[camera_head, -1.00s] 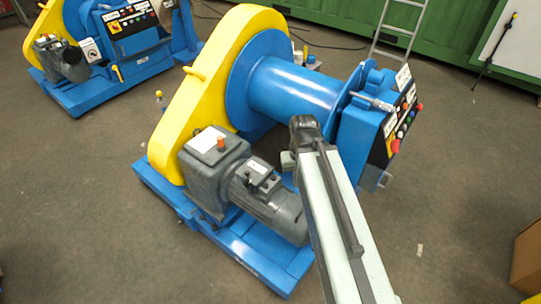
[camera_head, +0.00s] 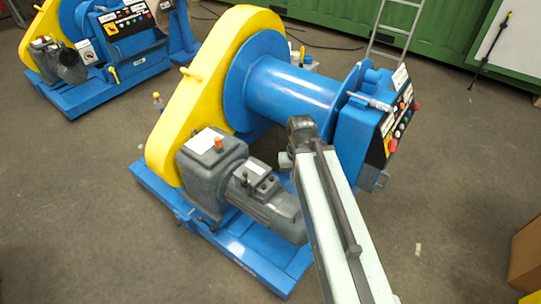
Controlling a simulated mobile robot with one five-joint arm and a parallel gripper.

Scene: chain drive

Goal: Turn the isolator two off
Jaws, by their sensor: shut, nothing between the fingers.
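Two blue and yellow winch machines each carry a control panel. On the near machine, a black panel (camera_head: 398,128) on the right blue box shows a red knob (camera_head: 392,145) on a yellow patch at its lower end. On the far machine at upper left, the panel (camera_head: 128,22) has a yellow patch with a red part (camera_head: 111,28), and a white box with a dark round dial (camera_head: 86,51) sits below left. Labels are too small to read, so I cannot tell which is isolator two. My pale arm rises from below to a dark joint before the near drum. My gripper's fingers do not show.
The near machine's grey motor (camera_head: 265,200) and yellow chain guard (camera_head: 205,85) stand left of my arm. A ladder (camera_head: 395,30) leans at the green container (camera_head: 440,40). A brown box (camera_head: 526,255) is at right.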

